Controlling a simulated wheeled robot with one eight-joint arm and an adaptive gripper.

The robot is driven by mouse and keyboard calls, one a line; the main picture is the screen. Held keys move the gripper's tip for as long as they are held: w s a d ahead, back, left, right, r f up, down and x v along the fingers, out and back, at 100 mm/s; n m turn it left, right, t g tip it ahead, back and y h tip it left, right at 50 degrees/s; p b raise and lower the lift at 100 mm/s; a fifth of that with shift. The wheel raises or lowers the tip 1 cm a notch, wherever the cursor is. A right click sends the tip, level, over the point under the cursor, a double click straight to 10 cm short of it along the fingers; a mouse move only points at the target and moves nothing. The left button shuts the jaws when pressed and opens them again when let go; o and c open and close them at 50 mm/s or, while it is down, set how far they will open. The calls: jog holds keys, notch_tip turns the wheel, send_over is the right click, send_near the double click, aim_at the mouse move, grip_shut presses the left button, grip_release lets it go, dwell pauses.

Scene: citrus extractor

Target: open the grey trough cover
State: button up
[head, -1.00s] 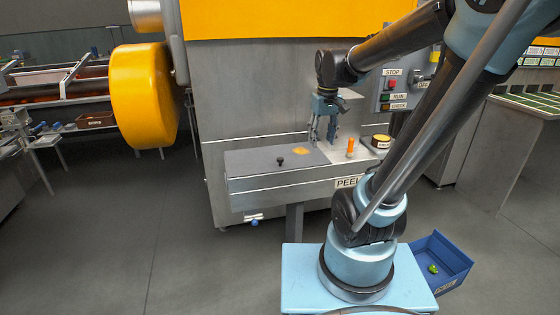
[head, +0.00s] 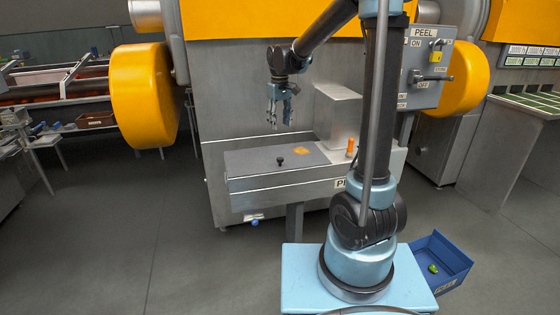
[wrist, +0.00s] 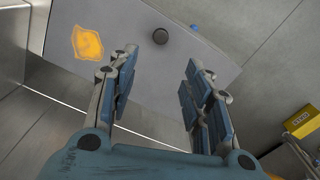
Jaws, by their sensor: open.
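The grey trough cover (head: 247,161) lies flat and closed on the metal trough at the front of the machine. A black knob (head: 280,161) stands up from it, and an orange patch (head: 301,150) marks its right part. My gripper (head: 281,122) is open and empty, pointing down above the cover, apart from it. In the wrist view the cover (wrist: 130,25) lies beyond my open fingers (wrist: 153,85). The knob (wrist: 160,36) shows ahead of the gap between them, and the orange patch (wrist: 87,43) is at the left.
An orange upright piece (head: 350,147) stands just right of the cover, beside a metal box housing (head: 338,115). A control panel (head: 425,70) is at the right. A large yellow drum (head: 143,97) is at the left. A blue bin (head: 440,262) sits on the floor.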

aim_at(280, 158)
notch_tip(280, 158, down, 17)
jog(key=shift+f, duration=0.15)
dwell(0.6)
grip_shut()
